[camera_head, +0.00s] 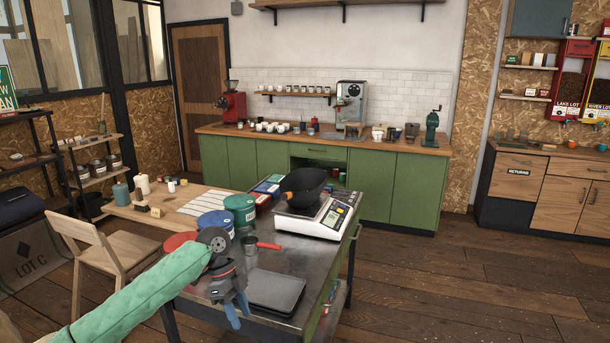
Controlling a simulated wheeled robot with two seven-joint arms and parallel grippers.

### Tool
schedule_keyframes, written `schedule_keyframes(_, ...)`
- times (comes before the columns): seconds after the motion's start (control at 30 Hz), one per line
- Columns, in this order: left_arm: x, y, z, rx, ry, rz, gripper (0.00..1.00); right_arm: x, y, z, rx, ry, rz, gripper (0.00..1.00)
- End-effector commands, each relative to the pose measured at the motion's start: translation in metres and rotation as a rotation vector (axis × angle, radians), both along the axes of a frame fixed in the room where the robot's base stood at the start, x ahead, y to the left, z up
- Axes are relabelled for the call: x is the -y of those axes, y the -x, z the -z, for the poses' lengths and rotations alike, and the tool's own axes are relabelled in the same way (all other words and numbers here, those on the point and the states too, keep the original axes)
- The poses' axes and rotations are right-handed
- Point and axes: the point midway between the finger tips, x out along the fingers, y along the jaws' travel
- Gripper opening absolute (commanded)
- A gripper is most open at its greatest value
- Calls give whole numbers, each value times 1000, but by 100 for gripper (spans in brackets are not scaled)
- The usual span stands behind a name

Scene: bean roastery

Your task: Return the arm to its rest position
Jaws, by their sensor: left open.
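My left arm (150,292), in a green sleeve, reaches in from the lower left. Its gripper (238,308) points down at the near edge of the dark metal work table (322,267). Its two blue-tipped fingers are apart, and nothing shows between them. A flat grey tray or plate (274,289) lies on the table just right of the gripper. My right arm and gripper are not in view.
A wooden chair (108,258) stands left. Floor at right is clear.

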Motion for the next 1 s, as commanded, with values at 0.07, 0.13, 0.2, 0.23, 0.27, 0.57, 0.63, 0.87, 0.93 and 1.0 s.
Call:
schedule_keyframes(0.07,4,1,12,0,3,-25,41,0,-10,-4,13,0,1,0)
schedule_keyframes(0.13,8,2,23,1,4,-51,41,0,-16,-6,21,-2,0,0)
schedule_keyframes(0.2,12,3,36,2,7,-81,41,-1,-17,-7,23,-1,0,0)
schedule_keyframes(0.23,15,4,42,2,8,-97,41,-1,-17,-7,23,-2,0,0)
schedule_keyframes(0.27,16,4,49,3,8,-114,41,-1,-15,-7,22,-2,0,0)
schedule_keyframes(0.57,42,21,144,1,15,-353,41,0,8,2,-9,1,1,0)
schedule_keyframes(0.63,46,27,168,1,15,-416,41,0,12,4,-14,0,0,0)
schedule_keyframes(0.87,57,55,244,-9,6,-625,41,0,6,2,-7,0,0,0)
schedule_keyframes(0.93,59,66,267,-12,1,-688,41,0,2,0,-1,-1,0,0)
schedule_keyframes(1.0,59,77,289,-16,-5,-753,41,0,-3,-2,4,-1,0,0)
